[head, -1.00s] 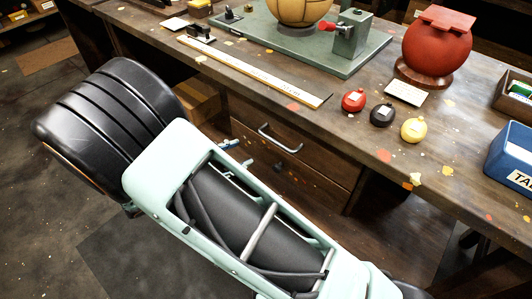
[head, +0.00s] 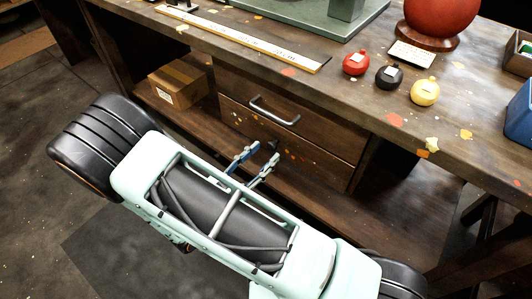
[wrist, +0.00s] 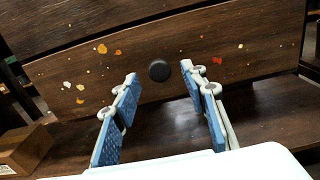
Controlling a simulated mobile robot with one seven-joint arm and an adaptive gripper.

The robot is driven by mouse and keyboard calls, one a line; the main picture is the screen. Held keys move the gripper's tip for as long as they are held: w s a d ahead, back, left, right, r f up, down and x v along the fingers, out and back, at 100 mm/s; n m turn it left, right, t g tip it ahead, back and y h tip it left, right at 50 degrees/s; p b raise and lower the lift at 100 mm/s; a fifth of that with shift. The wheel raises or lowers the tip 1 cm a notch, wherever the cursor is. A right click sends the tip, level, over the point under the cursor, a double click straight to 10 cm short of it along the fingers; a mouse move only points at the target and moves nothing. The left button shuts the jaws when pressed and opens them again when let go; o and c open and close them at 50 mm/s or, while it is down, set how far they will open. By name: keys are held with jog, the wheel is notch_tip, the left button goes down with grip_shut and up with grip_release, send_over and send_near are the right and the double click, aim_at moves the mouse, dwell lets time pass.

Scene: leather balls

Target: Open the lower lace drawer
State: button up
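The lower drawer (head: 315,162) is a dark wooden front with paint flecks, under the bench top. It looks closed. Its round dark knob (wrist: 159,70) is in the middle of the wrist view. The upper drawer (head: 228,82), with a metal bar handle (head: 273,112), sits directly above and looks closed. My gripper (head: 265,153) is open in front of the lower drawer. In the wrist view its two blue-padded fingers stand either side of the knob, with gaps on both sides. I cannot tell whether the tips reach past the knob's face.
A cardboard box (head: 178,88) stands on the low shelf (head: 395,215) left of the drawers. The bench top (head: 345,90) overhangs above, carrying a ruler (head: 245,38), small red, black and yellow balls, and a blue bin (head: 519,117). The space right of the drawers is open.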

jog(key=shift+x, duration=1.05)
grip_shut()
